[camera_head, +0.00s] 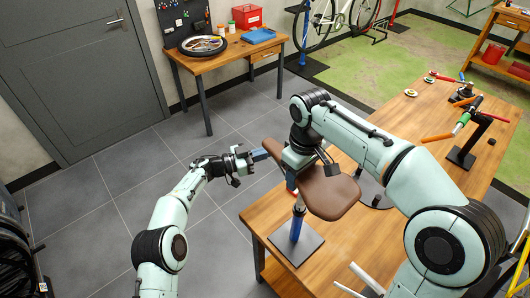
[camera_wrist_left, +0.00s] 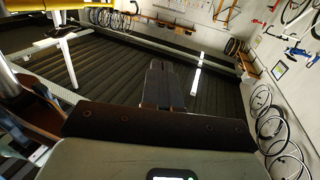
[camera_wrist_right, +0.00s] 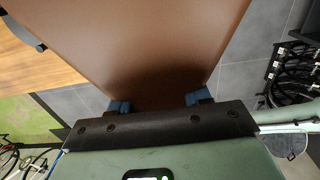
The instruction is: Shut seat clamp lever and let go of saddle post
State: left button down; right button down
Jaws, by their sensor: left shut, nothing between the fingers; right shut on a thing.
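The brown saddle (camera_head: 335,197) sits on a silver saddle post (camera_head: 299,206) in a blue upright tube (camera_head: 295,229) on a grey base plate (camera_head: 301,244). My right gripper (camera_wrist_right: 158,103) is shut on the saddle's narrow end, with a blue finger on each side; the brown saddle (camera_wrist_right: 140,45) fills much of the right wrist view. A small red part (camera_head: 291,190) shows beside the post; I cannot tell whether it is the clamp lever or how it stands. My left gripper (camera_head: 262,154) is shut and empty, left of the right gripper; its closed fingers show in the left wrist view (camera_wrist_left: 163,85).
The saddle stand is at the near left corner of the wooden table (camera_head: 263,222). Another stand with coloured tubes (camera_head: 462,153) is farther right. A wooden workbench (camera_head: 232,50) with a wheel, a red bin and a blue tray is at the back. Tiled floor is clear at left.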

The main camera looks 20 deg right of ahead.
pick_arm(q)
jog(key=shift+w, duration=0.1)
pick_arm(e)
jog(key=shift+c, duration=2.2)
grip_release()
notch_tip(320, 180, up, 6)
jog(key=shift+r+p, duration=0.25)
jog(key=shift+p, duration=0.4)
notch_tip(320, 180, up, 6)
jog(key=shift+r, duration=0.25)
pick_arm(q)
jog(key=shift+w+r, duration=0.3)
jog(key=shift+r, duration=0.3)
jog(key=shift+w+r, duration=0.25)
jog(key=shift+r, duration=0.3)
pick_arm(e)
jog(key=shift+r, duration=0.25)
